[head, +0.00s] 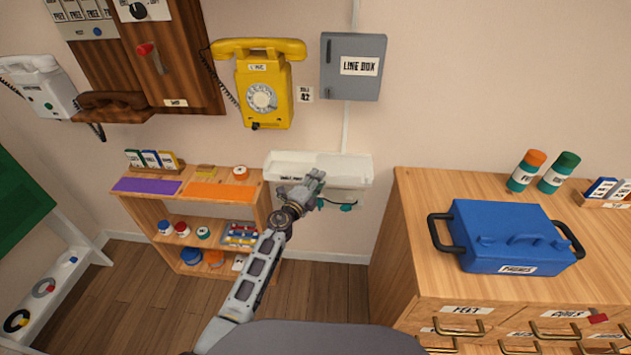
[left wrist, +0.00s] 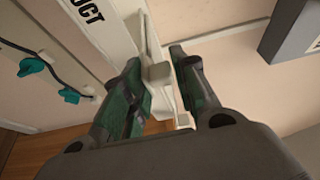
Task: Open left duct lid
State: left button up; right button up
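The white duct (head: 346,166) is fixed to the wall below the grey line box, and its label is partly hidden by my gripper. Its left part (head: 284,162) shows above my left gripper (head: 308,184), which is at the duct's front. In the left wrist view the duct's labelled face (left wrist: 112,38) runs beside the left finger. A small pale grey tab (left wrist: 158,73) on the duct sits between the spread fingers of my left gripper (left wrist: 164,92). A gap shows between the tab and the right finger; contact with the left finger is unclear. My right gripper is out of view.
The line box (head: 353,68) and a yellow phone (head: 263,88) hang above. A low shelf (head: 262,198) stands left; a wooden cabinet (head: 412,215) with a blue case (head: 510,237) stands right. Teal clips (head: 347,207) on a cable hang under the duct.

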pick_arm(q)
jog(key=shift+o, duration=1.4)
jog(key=shift+w+r, duration=0.1)
jog(key=shift+r, duration=0.2)
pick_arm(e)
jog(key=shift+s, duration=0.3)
pick_arm(q)
jog(key=shift+f, duration=0.15)
jog(key=v, duration=1.2)
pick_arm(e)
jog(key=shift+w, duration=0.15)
